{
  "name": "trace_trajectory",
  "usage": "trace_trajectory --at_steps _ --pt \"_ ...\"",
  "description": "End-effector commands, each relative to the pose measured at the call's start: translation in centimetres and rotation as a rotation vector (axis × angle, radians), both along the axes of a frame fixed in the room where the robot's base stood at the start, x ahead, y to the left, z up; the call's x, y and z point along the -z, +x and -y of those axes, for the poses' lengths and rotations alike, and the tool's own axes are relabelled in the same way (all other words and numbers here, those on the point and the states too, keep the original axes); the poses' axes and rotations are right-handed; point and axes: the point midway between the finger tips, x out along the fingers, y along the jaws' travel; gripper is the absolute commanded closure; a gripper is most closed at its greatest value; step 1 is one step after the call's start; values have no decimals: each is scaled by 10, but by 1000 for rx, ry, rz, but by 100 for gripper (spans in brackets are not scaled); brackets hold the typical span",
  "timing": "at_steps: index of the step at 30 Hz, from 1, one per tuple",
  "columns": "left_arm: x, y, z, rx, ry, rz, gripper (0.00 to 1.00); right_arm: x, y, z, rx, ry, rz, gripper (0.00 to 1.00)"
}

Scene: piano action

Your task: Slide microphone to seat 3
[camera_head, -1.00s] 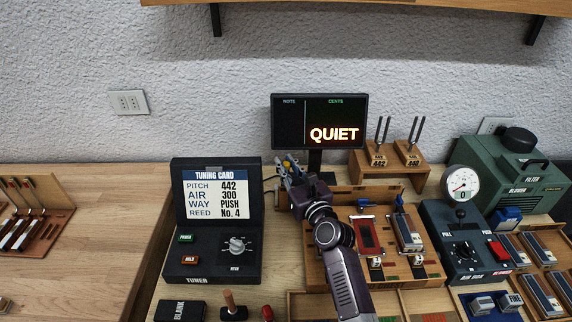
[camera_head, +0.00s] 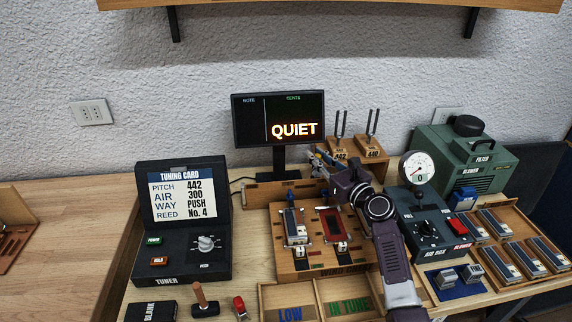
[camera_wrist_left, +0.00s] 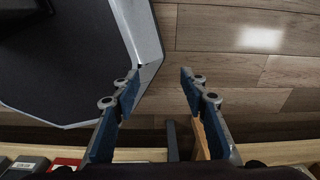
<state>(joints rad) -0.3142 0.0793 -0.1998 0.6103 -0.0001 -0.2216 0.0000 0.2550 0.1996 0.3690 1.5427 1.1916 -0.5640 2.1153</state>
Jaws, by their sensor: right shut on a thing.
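My right gripper (camera_head: 322,158) is shut at the back edge of the wooden board (camera_head: 285,268), beneath the fork stand. The microphone in its grip is too small and covered to make out clearly. The board's left seat (camera_head: 296,232) holds a silver reed plate with a blue part behind it. The middle seat (camera_head: 332,225) holds a red plate. My right arm covers the board's right seat. A wooden rail (camera_head: 256,196) runs behind the board. My left gripper (camera_wrist_left: 160,92) is open and empty over the floor in the left wrist view.
The display (camera_head: 278,118) reads QUIET. The fork stand (camera_head: 372,152) holds two tuning forks. The tuner (camera_head: 182,240) stands left, the gauge box (camera_head: 432,228) right, with a tray of reed plates (camera_head: 510,248) beyond. Wooden bins (camera_head: 320,298) lie in front.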

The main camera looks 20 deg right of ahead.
Motion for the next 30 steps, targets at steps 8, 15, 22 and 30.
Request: trace_trajectory --at_steps 8,15,22,30 --pt "13 33 2 0 -5 47 60 2 -22 77 3 -4 -2 100" --pt "19 23 2 1 -3 33 60 1 -32 111 3 -3 -1 100" --pt "21 15 1 1 -2 20 60 1 -35 121 2 -1 -2 100" --pt "21 15 1 1 -1 21 60 1 -35 122 5 -2 -3 100"
